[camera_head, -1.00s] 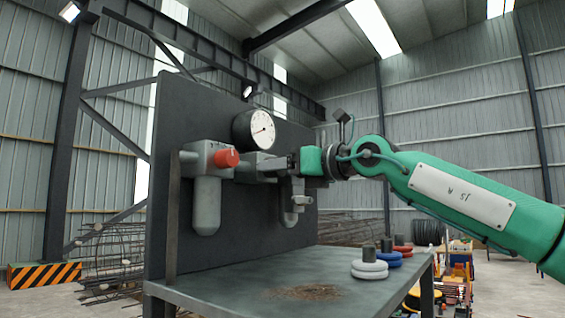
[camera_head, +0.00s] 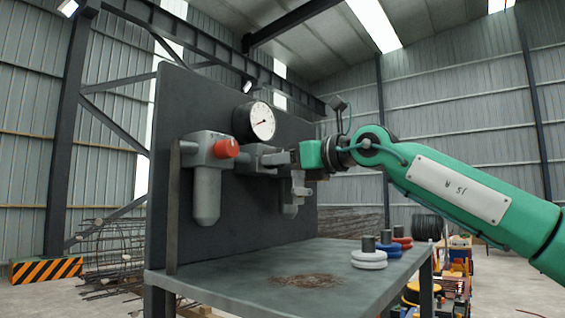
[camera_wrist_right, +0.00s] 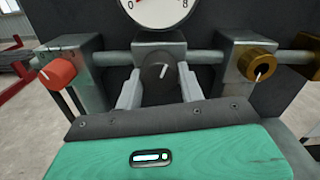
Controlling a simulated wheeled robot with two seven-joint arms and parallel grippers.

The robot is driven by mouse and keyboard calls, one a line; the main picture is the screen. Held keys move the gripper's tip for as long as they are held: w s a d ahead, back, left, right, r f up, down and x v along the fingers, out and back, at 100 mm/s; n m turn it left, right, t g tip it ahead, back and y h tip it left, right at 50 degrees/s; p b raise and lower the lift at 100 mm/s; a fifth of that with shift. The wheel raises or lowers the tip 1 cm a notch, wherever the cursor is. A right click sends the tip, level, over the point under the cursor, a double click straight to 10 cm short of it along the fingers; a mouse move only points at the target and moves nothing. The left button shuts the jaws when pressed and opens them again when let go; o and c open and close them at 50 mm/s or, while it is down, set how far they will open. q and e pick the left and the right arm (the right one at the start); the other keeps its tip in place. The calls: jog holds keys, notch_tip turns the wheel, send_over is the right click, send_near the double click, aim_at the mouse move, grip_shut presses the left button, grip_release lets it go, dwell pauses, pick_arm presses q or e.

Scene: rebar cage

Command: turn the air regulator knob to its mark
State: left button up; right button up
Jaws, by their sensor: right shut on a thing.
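The regulator knob (camera_wrist_right: 159,71) is black with a white pointer line, which points up and slightly right in the right wrist view. It sits on the middle grey block under the gauge. My right gripper (camera_wrist_right: 160,88) is shut on it, one pale finger on each side. I cannot make out a mark around the knob. In the head view the right gripper (camera_head: 281,158) reaches in from the right to the fittings, and its fingers hide the knob. The white round gauge (camera_head: 262,121) is above it; it also shows, cut off, in the wrist view (camera_wrist_right: 158,10). My left gripper is not in view.
A red knob (camera_head: 226,149) is left of the gripper, and a brass knob (camera_wrist_right: 258,65) is to the right in the wrist view. A dark panel (camera_head: 215,95) stands behind the fittings. White rings (camera_head: 369,261) and other coloured rings stand on the bench (camera_head: 225,277).

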jog(key=n+p, duration=0.1)
jog(key=n, duration=0.6)
jog(key=n+p, duration=0.2)
jog(key=n, duration=0.5)
jog(key=n+p, duration=0.1)
jog(key=n, duration=0.7)
jog(key=shift+r+p, duration=0.25)
jog(key=shift+p, duration=0.05)
jog(key=shift+f, duration=0.1)
jog(key=o, duration=1)
